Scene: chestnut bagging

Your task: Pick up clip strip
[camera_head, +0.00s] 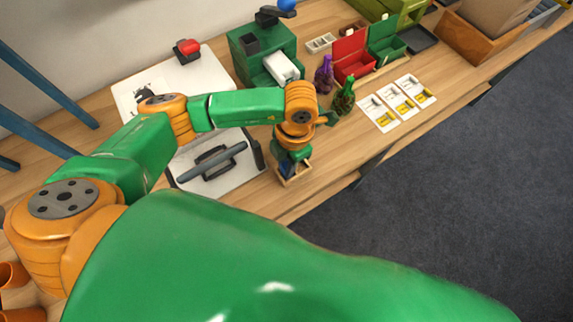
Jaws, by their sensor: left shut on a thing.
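My left gripper (284,170) reaches down over a small wooden tray (296,178) at the front edge of the table. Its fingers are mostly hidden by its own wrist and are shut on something. A dark blue piece (286,168) shows at the fingertips, inside or just above the tray. It seems to be the clip strip, but it is too small to tell for sure. My right gripper is not in view.
Left of the tray is a white board with a dark-handled press (212,163). Behind stands a green machine (262,50). Purple (324,76) and green (343,97) bottles, red (352,57) and green boxes, and white cards (378,113) lie right. Floor is open beyond the front edge.

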